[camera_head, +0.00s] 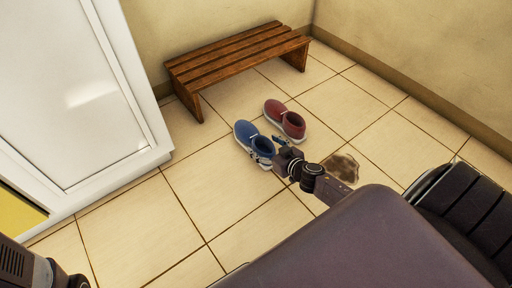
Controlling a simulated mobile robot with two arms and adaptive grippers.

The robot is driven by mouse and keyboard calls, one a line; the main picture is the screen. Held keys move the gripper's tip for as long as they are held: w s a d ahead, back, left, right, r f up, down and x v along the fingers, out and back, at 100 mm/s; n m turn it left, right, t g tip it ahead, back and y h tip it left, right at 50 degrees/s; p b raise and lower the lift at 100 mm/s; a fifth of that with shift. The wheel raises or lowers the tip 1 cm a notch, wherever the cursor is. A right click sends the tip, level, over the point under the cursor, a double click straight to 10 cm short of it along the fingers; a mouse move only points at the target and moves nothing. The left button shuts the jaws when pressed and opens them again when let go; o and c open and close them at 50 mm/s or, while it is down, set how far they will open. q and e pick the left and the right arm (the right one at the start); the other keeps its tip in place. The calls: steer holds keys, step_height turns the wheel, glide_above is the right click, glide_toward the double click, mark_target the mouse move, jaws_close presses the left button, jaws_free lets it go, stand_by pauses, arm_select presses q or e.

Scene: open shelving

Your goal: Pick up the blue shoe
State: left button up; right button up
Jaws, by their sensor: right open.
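The blue shoe (247,136) stands upright on the tiled floor near the middle of the camera_head view, its toe pointing up and left. The red shoe (287,119) stands just to its right. My right gripper (271,149) is at the heel end of the blue shoe, with its fingers apart around or just above the shoe's opening. I cannot tell whether the fingers touch the shoe. The gripper hides part of the heel. My left gripper is not clearly seen; only a dark part of my left arm shows at the bottom left corner.
A low wooden slatted bench (238,58) stands behind the shoes against the wall. A white cabinet or door (75,85) is at the left, with a yellow patch at its lower left.

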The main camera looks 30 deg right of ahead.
mark_target(256, 139)
steer(key=b+x, duration=0.2)
steer(key=x, duration=0.2)
steer(key=shift+w+a+b, duration=0.1)
steer(key=shift+w+b, duration=0.25)
steer(key=shift+b, duration=0.05)
steer(key=shift+w, duration=0.35)
steer(key=c, duration=1.4)
steer(key=shift+c, duration=0.6)
steer(key=shift+r, duration=0.1)
